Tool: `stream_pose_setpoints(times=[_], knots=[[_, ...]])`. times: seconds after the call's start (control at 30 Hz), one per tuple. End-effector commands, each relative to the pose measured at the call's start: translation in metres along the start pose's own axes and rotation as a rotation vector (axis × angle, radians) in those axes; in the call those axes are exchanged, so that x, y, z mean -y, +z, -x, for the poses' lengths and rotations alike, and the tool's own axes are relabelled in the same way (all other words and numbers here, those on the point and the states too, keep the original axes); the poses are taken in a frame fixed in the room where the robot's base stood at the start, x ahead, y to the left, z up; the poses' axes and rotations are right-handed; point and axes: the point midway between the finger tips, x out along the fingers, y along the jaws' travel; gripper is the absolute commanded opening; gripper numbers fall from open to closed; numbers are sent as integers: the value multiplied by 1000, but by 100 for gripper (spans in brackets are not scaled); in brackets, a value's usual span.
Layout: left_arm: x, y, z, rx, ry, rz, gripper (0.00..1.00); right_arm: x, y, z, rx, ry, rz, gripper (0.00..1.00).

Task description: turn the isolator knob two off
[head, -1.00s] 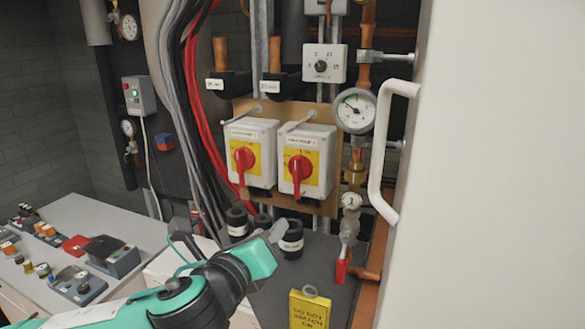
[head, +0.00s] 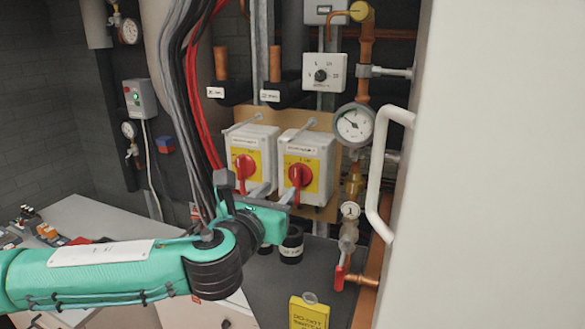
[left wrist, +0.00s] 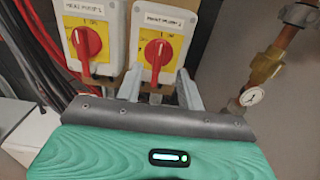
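Two white isolator boxes with yellow plates and red knobs are side by side on a brown board. The right box, its label seeming to read heat pump 2, has isolator knob two (head: 299,175), also in the left wrist view (left wrist: 158,53); its handle points down. The left box carries the other red knob (head: 244,166), its handle also pointing down. My left gripper (head: 275,192) is open and empty. In the left wrist view its fingers (left wrist: 160,84) stand apart, just below and to either side of knob two's handle; contact cannot be told. My right gripper is not in view.
A white handle (head: 380,180) on a pale panel stands at the right. A pressure gauge (head: 353,125) and copper pipes are beside the right box. Black and red cables hang at the left. A yellow tag (head: 309,313) and black cylinders (head: 291,245) are below.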

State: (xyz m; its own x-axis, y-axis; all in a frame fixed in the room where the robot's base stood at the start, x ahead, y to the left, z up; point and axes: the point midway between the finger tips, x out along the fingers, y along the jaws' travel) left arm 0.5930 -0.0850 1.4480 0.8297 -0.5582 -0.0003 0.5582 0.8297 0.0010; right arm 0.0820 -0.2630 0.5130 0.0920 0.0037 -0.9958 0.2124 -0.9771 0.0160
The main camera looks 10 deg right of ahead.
Motion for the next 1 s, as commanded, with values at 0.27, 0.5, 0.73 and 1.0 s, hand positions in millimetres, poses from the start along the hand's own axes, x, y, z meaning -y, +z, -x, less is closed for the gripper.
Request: stream_pose_setpoints(times=[0.27,0.5,0.73,1.0], knots=[[0,4,-51,-1,1,1,38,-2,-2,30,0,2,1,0],[0,2,-78,0,1,1,38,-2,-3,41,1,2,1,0],[0,0,-86,0,0,1,38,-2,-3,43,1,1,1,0],[0,0,-86,0,0,1,24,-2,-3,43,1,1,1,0]])
